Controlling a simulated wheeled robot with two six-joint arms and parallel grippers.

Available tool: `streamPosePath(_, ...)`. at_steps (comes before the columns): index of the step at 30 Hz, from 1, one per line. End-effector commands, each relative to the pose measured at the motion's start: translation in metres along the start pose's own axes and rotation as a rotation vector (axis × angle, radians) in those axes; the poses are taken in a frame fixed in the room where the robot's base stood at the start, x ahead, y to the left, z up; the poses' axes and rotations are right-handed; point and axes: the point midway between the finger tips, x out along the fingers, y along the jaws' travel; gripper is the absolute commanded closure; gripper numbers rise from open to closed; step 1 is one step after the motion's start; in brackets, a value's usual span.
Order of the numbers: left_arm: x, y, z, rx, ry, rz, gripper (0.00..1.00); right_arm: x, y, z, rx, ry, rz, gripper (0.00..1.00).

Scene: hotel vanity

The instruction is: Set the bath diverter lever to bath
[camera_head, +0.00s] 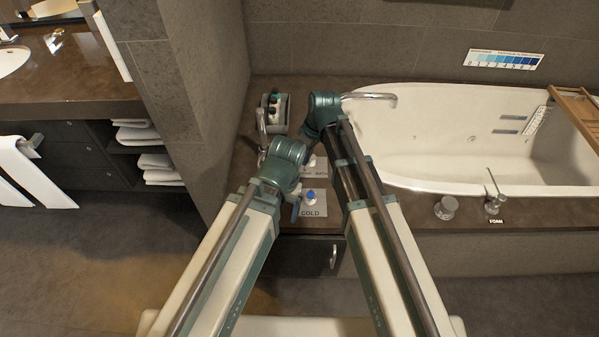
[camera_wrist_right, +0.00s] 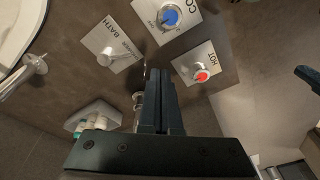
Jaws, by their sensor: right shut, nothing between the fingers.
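In the right wrist view a white plate (camera_wrist_right: 126,56) reads BATH, with a second word too small to read surely. The pale metal diverter lever (camera_wrist_right: 106,56) sits on it; I cannot tell which word it points to. In the head view the plate (camera_head: 318,172) is partly hidden by my arms. My right gripper (camera_wrist_right: 160,75) is shut and empty, over the brown deck beside the plate, apart from the lever. In the head view my arms hide its fingertips. A dark part, probably my left gripper (camera_wrist_right: 308,76), shows at the right edge; its fingers cannot be made out.
The COLD knob (camera_wrist_right: 169,15) and HOT knob (camera_wrist_right: 201,75) stand close by. A bottle caddy (camera_wrist_right: 92,118) and an upright chrome fitting (camera_head: 262,128) stand on the deck. The bathtub (camera_head: 440,185) and its spout (camera_head: 372,96) lie right; a wall (camera_head: 205,90) bounds the left.

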Motion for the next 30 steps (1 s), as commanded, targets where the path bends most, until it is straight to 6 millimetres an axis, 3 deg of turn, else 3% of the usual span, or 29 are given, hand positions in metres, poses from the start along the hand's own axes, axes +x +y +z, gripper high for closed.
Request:
streamPosePath(1,0.022,0.002,-0.001,0.000,0.000,0.000,0.16,0.022,0.017,-0.012,-0.039,0.023,-0.005,1.00)
streamPosePath(9,0.051,0.005,-0.003,0.000,0.000,0.000,0.16,0.051,0.055,-0.043,-0.201,0.111,-0.008,1.00)
streamPosePath(30,0.059,0.006,-0.004,0.000,0.000,0.000,0.16,0.059,0.060,-0.049,-0.236,0.128,-0.007,1.00)
